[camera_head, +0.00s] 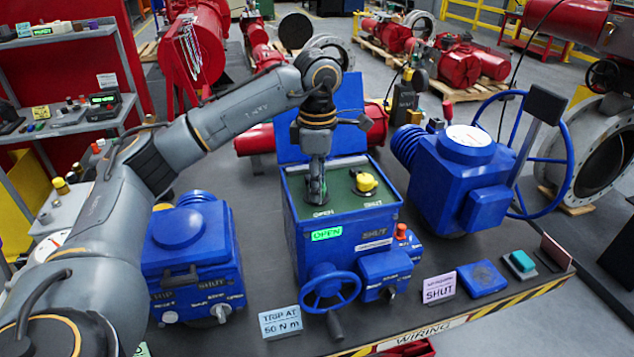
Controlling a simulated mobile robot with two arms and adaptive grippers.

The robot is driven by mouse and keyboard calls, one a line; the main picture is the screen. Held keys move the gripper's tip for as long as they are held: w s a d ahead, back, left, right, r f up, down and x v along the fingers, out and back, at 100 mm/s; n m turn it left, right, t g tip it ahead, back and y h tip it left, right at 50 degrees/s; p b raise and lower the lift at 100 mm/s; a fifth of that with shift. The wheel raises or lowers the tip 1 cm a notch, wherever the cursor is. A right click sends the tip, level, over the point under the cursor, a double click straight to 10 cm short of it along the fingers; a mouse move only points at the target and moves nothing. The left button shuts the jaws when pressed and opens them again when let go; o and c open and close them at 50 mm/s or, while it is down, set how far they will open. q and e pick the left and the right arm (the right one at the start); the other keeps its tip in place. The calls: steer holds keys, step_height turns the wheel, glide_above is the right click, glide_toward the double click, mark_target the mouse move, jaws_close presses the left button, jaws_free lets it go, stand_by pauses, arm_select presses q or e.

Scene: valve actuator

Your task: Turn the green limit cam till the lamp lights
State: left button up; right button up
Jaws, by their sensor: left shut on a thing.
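The middle blue actuator box (296,232) stands on the bench with its lid (349,92) raised, showing a green plate (342,203) inside. My left gripper (317,197) points down onto the plate's left side, above the "OPEN" label. It is shut on the green limit cam, which its fingers hide almost wholly. A yellow cam (366,183) stands uncovered on the right, by the "SHUT" label. On the box front, the "OPEN" lamp (327,234) glows bright green; the "SHUT" lamp (375,233) looks dark. My right gripper is out of view.
A blue handwheel (331,290) projects from the box front. Another blue actuator (192,250) stands left, and one with a large wheel (470,180) right. A "TRIP AT 50 Nm" card (281,322) and a "SHUT" card (439,289) stand near the bench's front edge.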

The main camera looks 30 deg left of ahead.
arm_select(q)
steer(key=o, duration=1.2)
steer(key=shift+c, duration=0.2)
step_height(320, 180, up, 12)
stand_by(0.3)
